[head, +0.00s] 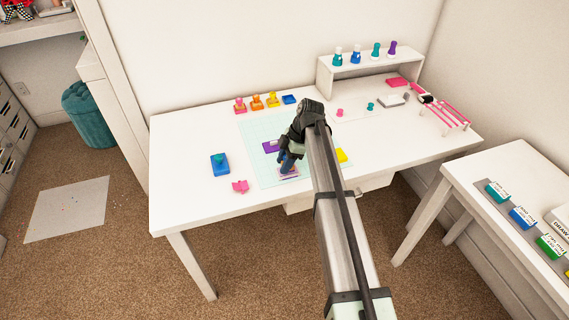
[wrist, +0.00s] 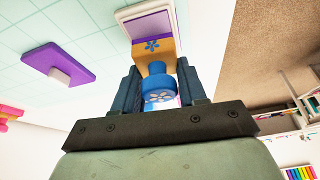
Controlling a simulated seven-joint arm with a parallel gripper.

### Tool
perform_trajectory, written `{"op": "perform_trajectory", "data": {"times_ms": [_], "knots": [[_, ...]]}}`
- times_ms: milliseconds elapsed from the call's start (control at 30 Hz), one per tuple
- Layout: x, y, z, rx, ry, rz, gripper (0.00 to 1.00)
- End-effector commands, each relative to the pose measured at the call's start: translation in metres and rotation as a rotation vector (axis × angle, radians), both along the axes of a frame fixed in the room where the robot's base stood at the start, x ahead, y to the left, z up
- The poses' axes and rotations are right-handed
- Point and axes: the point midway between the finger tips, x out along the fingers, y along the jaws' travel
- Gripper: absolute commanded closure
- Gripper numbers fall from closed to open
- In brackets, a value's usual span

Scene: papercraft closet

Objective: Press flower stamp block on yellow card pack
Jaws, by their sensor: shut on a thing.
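My gripper (head: 286,163) is shut on the flower stamp block (wrist: 154,50), a wooden block with a blue flower mark and a blue knob. The knob sits between the two fingers in the wrist view (wrist: 160,85). The block is over a pale pad with a purple rim (wrist: 152,22), which also shows under my gripper in the head view (head: 289,174). I cannot tell whether block and pad touch. The yellow card pack (head: 341,155) lies to the right of my gripper, partly hidden behind my arm.
A purple slab (head: 271,146) with a pale piece lies beside the pad on the pale green mat (head: 256,128). A blue block (head: 220,164) and a pink piece (head: 240,186) lie to the left. Several coloured stamps stand behind. A white shelf (head: 366,65) holds bottles.

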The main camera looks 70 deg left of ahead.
Motion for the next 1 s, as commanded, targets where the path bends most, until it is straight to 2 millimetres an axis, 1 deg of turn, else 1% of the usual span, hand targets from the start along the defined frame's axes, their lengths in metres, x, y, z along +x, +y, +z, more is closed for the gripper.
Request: {"op": "perform_trajectory", "data": {"times_ms": [1000], "knots": [[0.000,0.000,0.042,0.000,0.000,0.000,1.00]]}}
